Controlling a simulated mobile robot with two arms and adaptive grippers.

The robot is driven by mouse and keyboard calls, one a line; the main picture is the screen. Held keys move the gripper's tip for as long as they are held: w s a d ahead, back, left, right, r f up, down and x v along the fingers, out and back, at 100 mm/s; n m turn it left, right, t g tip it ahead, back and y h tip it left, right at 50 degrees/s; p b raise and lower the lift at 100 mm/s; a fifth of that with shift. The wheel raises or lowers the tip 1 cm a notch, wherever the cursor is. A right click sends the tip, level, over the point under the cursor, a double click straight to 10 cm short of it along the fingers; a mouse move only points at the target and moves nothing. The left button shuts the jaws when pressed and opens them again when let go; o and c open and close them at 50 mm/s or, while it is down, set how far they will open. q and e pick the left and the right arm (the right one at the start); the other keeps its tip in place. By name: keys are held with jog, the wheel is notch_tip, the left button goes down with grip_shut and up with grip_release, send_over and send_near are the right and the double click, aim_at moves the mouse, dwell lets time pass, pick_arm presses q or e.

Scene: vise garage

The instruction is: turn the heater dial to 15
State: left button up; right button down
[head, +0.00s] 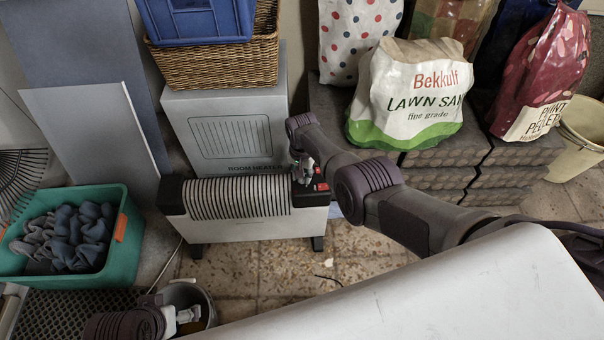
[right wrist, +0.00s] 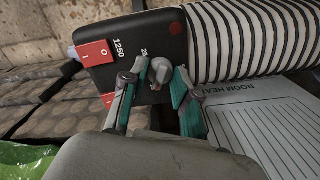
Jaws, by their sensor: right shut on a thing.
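The heater (head: 240,208) is a low white unit with a black-and-white striped grille and black end caps. My right gripper (head: 302,171) reaches down to the control end at its right. In the right wrist view the grey dial (right wrist: 160,68) sits on the black control panel (right wrist: 135,40), and my right gripper (right wrist: 157,82) is shut on it, one finger on each side. Part of a number, "25", shows beside the dial; the other marks and the exact setting are hidden or too small to read. My left gripper (head: 185,316) is low at the bottom left, over a bucket.
Red switches (right wrist: 95,54), one beside "1250", sit near the dial. A room heater box (head: 232,130) stands behind the heater. Bagged goods (head: 410,95) stand on stacked blocks at right. A teal crate (head: 125,235) of cloths is at left. Floor in front is clear.

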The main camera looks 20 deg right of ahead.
jog(key=shift+m, duration=0.4)
jog(key=c, duration=0.9)
grip_release()
jog(key=shift+o, duration=0.2)
notch_tip(320, 180, up, 12)
dwell(0.3)
